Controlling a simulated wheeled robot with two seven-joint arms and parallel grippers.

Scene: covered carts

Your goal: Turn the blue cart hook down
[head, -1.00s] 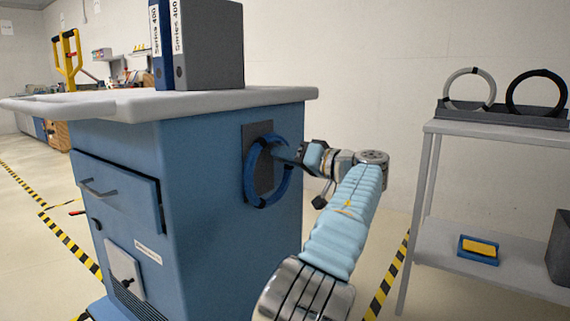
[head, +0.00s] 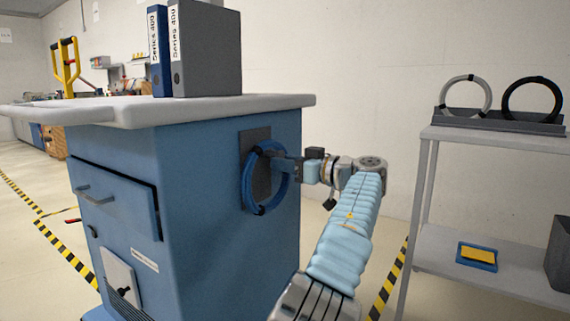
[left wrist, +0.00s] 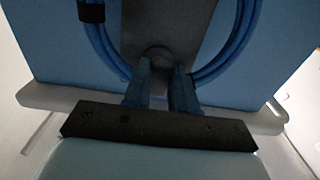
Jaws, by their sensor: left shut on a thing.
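The blue cart (head: 225,225) stands left of centre in the head view, with a dark hook plate (head: 258,136) on its right side. A blue cable coil (head: 247,185) with black ties hangs there. The hook itself is mostly hidden by my gripper and the coil. My left gripper (head: 281,163) reaches in from the right at the coil's upper part and is shut on the hook. In the left wrist view, its two fingers (left wrist: 161,88) point at the plate (left wrist: 165,20), with coil strands (left wrist: 236,55) on both sides. My right gripper is out of view.
Two binders (head: 205,50) stand on the cart's pale worktop (head: 265,101). A grey shelf (head: 495,137) at the right holds two more coils, with a blue and yellow item (head: 478,256) on its lower board. Floor shows between cart and shelf.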

